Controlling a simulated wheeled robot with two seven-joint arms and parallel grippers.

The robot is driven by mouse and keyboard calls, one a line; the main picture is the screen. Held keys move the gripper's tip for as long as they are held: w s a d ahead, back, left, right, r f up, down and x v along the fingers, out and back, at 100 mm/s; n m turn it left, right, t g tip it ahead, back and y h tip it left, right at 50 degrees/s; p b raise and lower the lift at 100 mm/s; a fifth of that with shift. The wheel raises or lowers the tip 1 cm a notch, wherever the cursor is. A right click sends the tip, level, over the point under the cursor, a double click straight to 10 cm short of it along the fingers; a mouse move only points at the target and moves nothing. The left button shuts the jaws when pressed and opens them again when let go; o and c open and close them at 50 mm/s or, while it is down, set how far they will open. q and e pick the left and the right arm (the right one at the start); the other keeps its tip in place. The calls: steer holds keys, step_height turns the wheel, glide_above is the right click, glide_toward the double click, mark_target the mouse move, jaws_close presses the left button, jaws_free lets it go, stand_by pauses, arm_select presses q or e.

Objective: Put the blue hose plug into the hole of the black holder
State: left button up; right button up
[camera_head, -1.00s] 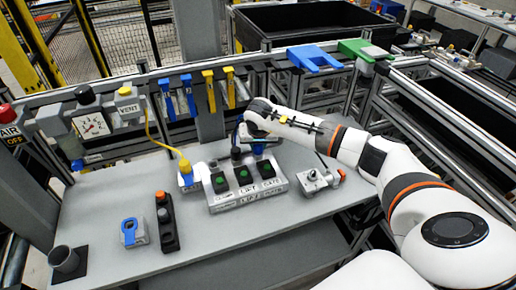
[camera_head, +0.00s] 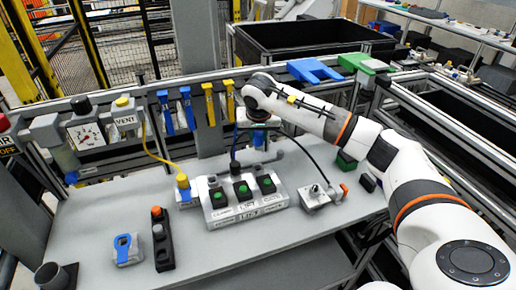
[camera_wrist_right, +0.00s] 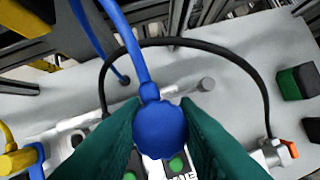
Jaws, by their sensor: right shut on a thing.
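The blue hose plug (camera_wrist_right: 160,128) has a round blue head with a blue hose running up from it in the wrist view. My right gripper (camera_wrist_right: 162,135) is shut on it, with a green finger on each side. In the head view my right gripper (camera_head: 258,124) is above the back of the table, and a bit of blue (camera_head: 258,139) shows under it. A dark open-topped cylinder (camera_head: 50,277) stands at the table's front left corner. A small dark upright piece (camera_head: 235,166) stands behind the button panel. I cannot tell which is the black holder. My left gripper is out of view.
A button panel (camera_head: 221,216) with green buttons stands below my right gripper. A yellow plug (camera_head: 183,182) is left of it, a lever box (camera_head: 316,199) right. A black cable (camera_wrist_right: 262,80) loops around the held plug's area. The table's front middle is clear.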

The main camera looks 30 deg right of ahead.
mark_target(258, 133)
steer(key=shift+r, duration=0.25)
steer(key=shift+r+p, duration=1.8)
steer(key=shift+r, duration=0.75)
steer(key=shift+f, duration=0.1)
